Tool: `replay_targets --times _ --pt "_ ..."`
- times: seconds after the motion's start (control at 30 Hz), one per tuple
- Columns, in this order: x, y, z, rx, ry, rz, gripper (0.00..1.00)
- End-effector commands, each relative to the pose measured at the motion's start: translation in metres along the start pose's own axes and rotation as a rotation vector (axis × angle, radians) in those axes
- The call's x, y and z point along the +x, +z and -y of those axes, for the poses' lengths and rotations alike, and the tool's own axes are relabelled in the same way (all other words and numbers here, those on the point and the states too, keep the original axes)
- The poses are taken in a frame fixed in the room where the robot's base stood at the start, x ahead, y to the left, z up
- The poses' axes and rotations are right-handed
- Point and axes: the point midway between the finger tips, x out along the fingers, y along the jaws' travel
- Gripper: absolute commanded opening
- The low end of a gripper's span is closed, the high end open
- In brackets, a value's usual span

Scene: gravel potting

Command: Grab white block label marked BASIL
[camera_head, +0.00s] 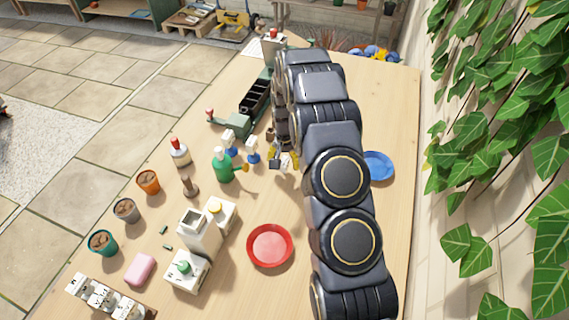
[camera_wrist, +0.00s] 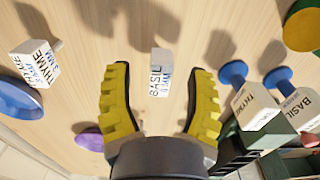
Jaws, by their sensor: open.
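In the wrist view a small white block marked BASIL (camera_wrist: 160,75) lies on the wooden table (camera_wrist: 140,22), apart from other blocks. It shows between the yellow fingertips of my gripper (camera_wrist: 161,88), with a clear gap on each side. The gripper is open and empty. Its height above the table is hard to judge. A second white block marked BASIL (camera_wrist: 300,108) is at the right, by a blue base. In the head view my gripper (camera_head: 285,160) is partly hidden by my arm, and I cannot make out the loose block there.
In the wrist view, white THYME blocks stand at left (camera_wrist: 36,62) and right (camera_wrist: 253,106). A purple disc (camera_wrist: 90,138) is near the left finger. In the head view, a green bottle (camera_head: 222,166) stands left of the gripper, a blue saucer (camera_head: 379,165) right, a red saucer (camera_head: 270,260) nearer.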

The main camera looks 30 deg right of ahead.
Motion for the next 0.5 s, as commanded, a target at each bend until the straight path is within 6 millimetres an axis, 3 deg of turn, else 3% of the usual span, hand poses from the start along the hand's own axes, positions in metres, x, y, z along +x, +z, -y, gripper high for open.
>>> replay_targets --times 0.27,0.37,0.4,0.5 --pt "0.0069 -0.0001 -0.0001 0.0 0.0 0.0 0.54" --pt "0.0068 -0.0002 -0.0001 0.0 0.0 0.0 0.17" --pt "0.0068 -0.0002 -0.0001 0.0 0.0 0.0 0.0" --pt "0.0068 -0.0003 -0.0001 0.0 0.0 -0.001 0.0"
